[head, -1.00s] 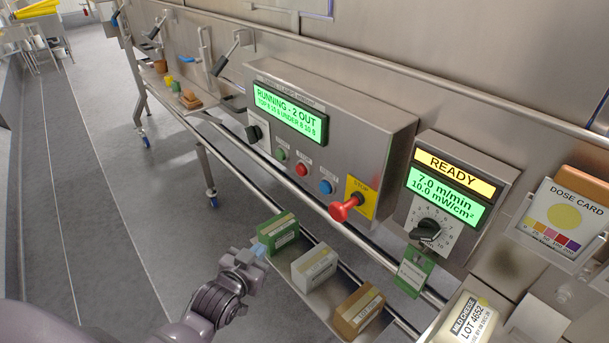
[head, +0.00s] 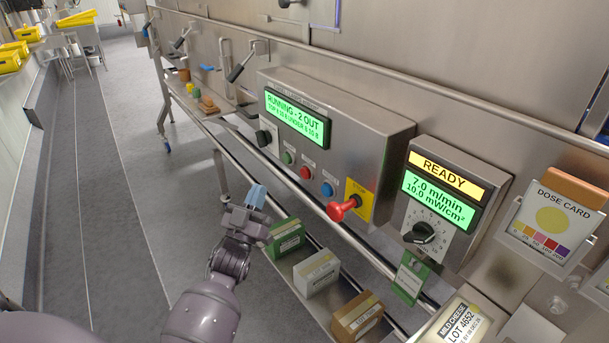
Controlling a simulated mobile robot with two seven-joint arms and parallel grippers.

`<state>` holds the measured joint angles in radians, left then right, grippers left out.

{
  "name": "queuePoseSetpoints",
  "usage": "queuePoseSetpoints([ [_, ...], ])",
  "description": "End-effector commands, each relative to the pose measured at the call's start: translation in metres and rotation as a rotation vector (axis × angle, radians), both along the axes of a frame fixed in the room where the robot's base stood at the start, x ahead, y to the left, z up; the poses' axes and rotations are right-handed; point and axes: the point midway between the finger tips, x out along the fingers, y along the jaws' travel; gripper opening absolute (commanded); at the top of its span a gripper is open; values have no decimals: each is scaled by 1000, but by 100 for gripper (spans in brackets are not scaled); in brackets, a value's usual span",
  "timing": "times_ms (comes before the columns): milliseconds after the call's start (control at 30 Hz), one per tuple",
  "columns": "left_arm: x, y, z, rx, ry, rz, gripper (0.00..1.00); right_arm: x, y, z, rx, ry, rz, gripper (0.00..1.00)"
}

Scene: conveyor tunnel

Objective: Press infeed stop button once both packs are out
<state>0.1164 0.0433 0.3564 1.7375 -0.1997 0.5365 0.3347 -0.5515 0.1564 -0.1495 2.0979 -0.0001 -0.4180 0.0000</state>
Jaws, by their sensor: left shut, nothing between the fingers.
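The grey control box (head: 350,140) has a green screen (head: 296,118) reading "RUNNING - 2 OUT". Below it sit a green button (head: 288,158), a red button (head: 306,172) and a blue button (head: 327,189); their small labels are too blurred to read surely. A large red knob (head: 342,210) sticks out from a yellow plate marked "STOP". My left gripper (head: 256,196), with blue fingertips, is shut and empty, in front of and below the buttons, apart from the box. My right gripper is out of view.
Green (head: 287,243), white (head: 317,273) and brown (head: 357,317) packs sit on a low shelf beneath the rail. A "READY" box with a dial (head: 424,233) stands right of the control box. A "MILD CHEESE" pack (head: 463,323) is at lower right. The floor left is clear.

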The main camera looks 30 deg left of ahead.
Motion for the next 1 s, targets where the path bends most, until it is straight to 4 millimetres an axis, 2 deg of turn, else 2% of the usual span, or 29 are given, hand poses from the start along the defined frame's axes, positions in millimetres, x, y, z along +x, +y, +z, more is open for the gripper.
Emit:
queuePoseSetpoints([
  [467,6,-3,-1,-4,2,-2,0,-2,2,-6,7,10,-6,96],
  [1000,61,-25,-3,-4,4,-2,0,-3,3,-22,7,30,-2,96],
])
